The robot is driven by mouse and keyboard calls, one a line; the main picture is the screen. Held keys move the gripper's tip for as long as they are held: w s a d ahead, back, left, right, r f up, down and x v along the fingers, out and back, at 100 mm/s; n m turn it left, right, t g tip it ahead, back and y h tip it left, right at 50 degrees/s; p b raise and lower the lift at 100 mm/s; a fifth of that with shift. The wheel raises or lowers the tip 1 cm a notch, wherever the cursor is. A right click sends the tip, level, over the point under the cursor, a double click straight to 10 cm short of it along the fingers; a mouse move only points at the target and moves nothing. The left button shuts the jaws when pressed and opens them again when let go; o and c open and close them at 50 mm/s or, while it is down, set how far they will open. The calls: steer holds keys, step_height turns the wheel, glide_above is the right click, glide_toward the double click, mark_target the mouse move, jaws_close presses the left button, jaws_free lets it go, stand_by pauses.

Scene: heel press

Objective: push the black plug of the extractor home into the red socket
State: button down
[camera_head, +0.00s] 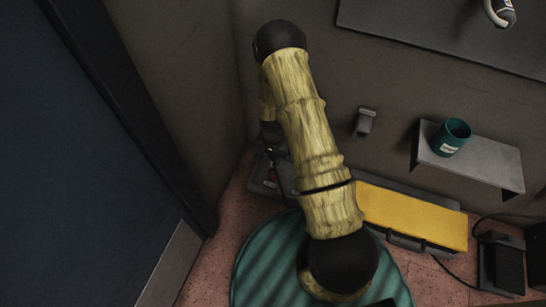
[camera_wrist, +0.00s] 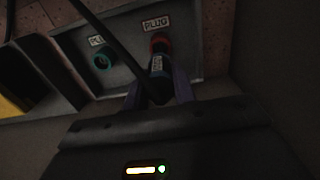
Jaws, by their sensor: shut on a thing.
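In the wrist view my gripper (camera_wrist: 158,86) is shut on the black plug (camera_wrist: 157,66), which has a pale label and a black cable. The red socket (camera_wrist: 160,42) is straight beyond the plug's tip, under a "PLUG" label. The plug overlaps the socket's lower edge in this view; I cannot tell whether it is touching or partly inside. In the head view the red socket (camera_head: 271,175) is a small red spot on the grey panel, beside my arm. My gripper and the plug are mostly hidden there by the arm and shadow.
A teal socket (camera_wrist: 102,60) with its own label sits left of the red one on the grey panel (camera_wrist: 126,73). The cable crosses the wrist view's upper left. A yellow-topped box (camera_head: 412,215), a shelf with a teal cup (camera_head: 451,137) and a wall bracket (camera_head: 365,122) are to the right.

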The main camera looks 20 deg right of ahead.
steer(key=shift+f+b, duration=1.25)
steer(key=shift+f, duration=0.8)
steer(key=shift+p, duration=0.8)
stand_by(0.3)
steer(key=shift+f+b, duration=0.3)
steer(key=shift+f, duration=0.4)
stand_by(0.6)
steer(key=c, duration=1.1)
jaws_free()
steer(key=shift+o, duration=0.2)
step_height(320, 180, up, 18)
steer(key=p, duration=0.9)
steer(key=shift+f, duration=0.25)
